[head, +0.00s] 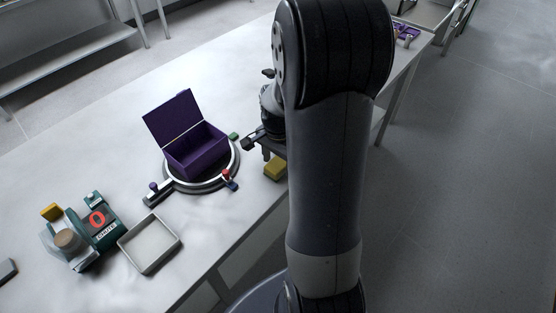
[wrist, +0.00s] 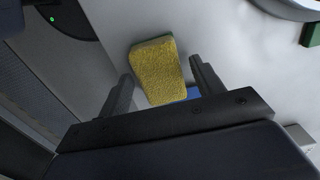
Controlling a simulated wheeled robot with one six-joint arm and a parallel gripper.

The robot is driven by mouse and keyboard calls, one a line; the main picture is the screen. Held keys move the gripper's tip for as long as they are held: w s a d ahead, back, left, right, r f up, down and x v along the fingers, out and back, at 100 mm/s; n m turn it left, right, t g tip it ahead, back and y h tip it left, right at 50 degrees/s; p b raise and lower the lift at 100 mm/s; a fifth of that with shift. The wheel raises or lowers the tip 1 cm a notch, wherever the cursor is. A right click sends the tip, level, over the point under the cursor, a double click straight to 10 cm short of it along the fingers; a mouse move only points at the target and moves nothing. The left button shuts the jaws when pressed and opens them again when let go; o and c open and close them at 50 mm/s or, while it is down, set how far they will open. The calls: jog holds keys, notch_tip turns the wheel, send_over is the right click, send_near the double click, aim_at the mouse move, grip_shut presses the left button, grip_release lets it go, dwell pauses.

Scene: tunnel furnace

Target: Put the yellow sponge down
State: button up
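The yellow sponge (head: 276,168) is near the front edge of the table, just below my gripper (head: 264,147) in the head view. In the wrist view the yellow sponge (wrist: 158,72), with a green strip along its far edge, lies between the two fingers of my gripper (wrist: 162,72). The fingers are spread apart. A clear gap shows between the sponge and the right finger, and a narrow one by the left finger. I cannot tell for certain whether the sponge rests fully on the table (head: 232,100).
An open purple box (head: 195,150) stands on a round ring-shaped stand (head: 190,188) left of the gripper. A white tray (head: 150,243) and a green device (head: 95,232) are farther left. A green block (head: 233,136) lies by the ring. A small blue patch (wrist: 194,92) shows beside the sponge.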

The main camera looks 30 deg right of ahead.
aim_at(278, 163)
jog(key=shift+r+p, duration=0.45)
jog(key=shift+r, duration=0.1)
notch_tip(278, 163, up, 12)
jog(key=shift+r, duration=0.1)
dwell(0.6)
notch_tip(278, 163, down, 14)
jog(key=shift+r+b, duration=0.25)
jog(key=shift+b, duration=0.25)
jog(key=shift+r, duration=0.35)
